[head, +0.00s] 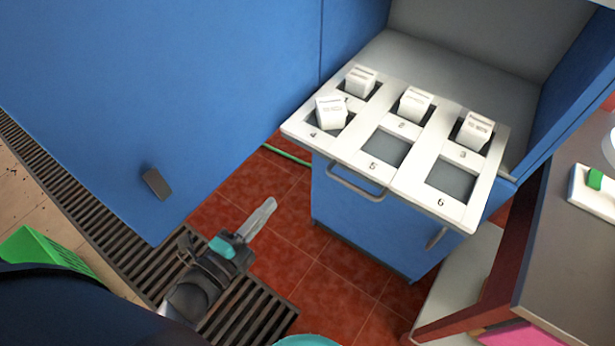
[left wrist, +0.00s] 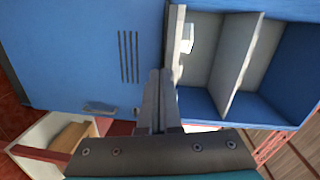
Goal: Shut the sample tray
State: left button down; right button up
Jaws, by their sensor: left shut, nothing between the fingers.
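The sample tray (head: 411,182) is a white panel with numbered square openings, pulled out of the blue cabinet's open bay. White cartons sit at openings 1 (head: 361,81), 2 (head: 415,104), 3 (head: 475,131) and 4 (head: 330,112); the carton at 4 looks tilted. Openings 5 and 6 are empty. A grey bar handle (head: 355,184) is on the tray's front edge. My left gripper (head: 268,207) is shut and empty, in front of and left of the tray, apart from the handle. Its closed fingers (left wrist: 159,85) also show in the left wrist view. My right gripper is not visible.
The blue cabinet door (head: 150,90) stands open at the left, with a grey pull. A dark worktop (head: 570,240) carrying a white item with a green part is close on the right. A floor grate (head: 255,315) lies below; red tiled floor before the tray is free.

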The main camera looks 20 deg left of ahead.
pick_arm(q)
jog(key=r+m+b, duration=0.1)
jog(key=m, duration=0.1)
jog(key=h, duration=0.1)
send_near(318, 151)
jog(key=shift+t, duration=0.4)
jog(key=x, duration=0.6)
jog(key=shift+w+d+f, duration=0.15)
jog(key=shift+w+f, duration=0.15)
jog(key=shift+w, duration=0.1)
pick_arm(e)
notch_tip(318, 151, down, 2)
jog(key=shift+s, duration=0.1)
